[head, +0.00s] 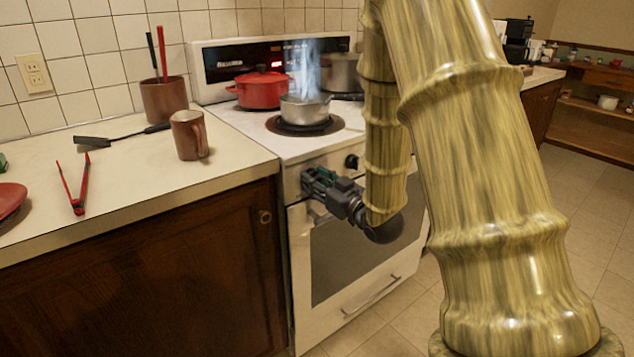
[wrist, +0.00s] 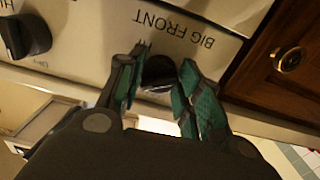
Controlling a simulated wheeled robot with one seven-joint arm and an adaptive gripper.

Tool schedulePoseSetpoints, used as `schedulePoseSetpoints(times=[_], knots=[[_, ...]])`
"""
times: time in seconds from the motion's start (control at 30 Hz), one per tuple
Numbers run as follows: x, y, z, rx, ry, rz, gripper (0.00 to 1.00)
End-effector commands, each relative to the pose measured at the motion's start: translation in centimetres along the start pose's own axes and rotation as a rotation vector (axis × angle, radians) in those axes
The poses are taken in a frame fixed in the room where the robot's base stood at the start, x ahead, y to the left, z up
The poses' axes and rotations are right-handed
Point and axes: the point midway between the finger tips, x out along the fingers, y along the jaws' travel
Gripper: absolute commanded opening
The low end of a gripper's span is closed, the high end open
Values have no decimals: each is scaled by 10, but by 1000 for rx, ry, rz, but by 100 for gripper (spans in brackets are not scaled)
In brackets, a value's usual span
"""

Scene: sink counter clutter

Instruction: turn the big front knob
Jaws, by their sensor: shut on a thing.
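The big front knob (wrist: 158,73) is a dark round knob on the white stove's front panel. In the wrist view it sits under the upside-down label "BIG FRONT". My gripper (wrist: 156,85) has its green-padded fingers on both sides of the knob and is shut on it. In the head view my gripper (head: 313,182) is at the left end of the stove's front panel and hides the knob. A small silver pot (head: 305,110) steams on the front burner.
Another black knob (head: 352,161) is to the right on the panel; it also shows in the wrist view (wrist: 27,36). A brown mug (head: 188,136) and red tongs (head: 74,190) are on the left counter (head: 130,190). A red pot (head: 260,90) stands behind.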

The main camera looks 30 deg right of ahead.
Motion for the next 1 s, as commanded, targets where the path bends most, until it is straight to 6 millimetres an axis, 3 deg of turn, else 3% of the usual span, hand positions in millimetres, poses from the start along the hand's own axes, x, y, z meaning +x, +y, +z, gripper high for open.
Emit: schedulePoseSetpoints(times=[0.3,0.63,0.67,0.77,1.0], knots=[[0,0,1,-196,-1,1,12],[0,0,1,-211,-1,0,12],[0,0,1,-211,-1,0,39],[0,0,1,-210,-1,0,57],[0,0,0,-210,0,0,57]])
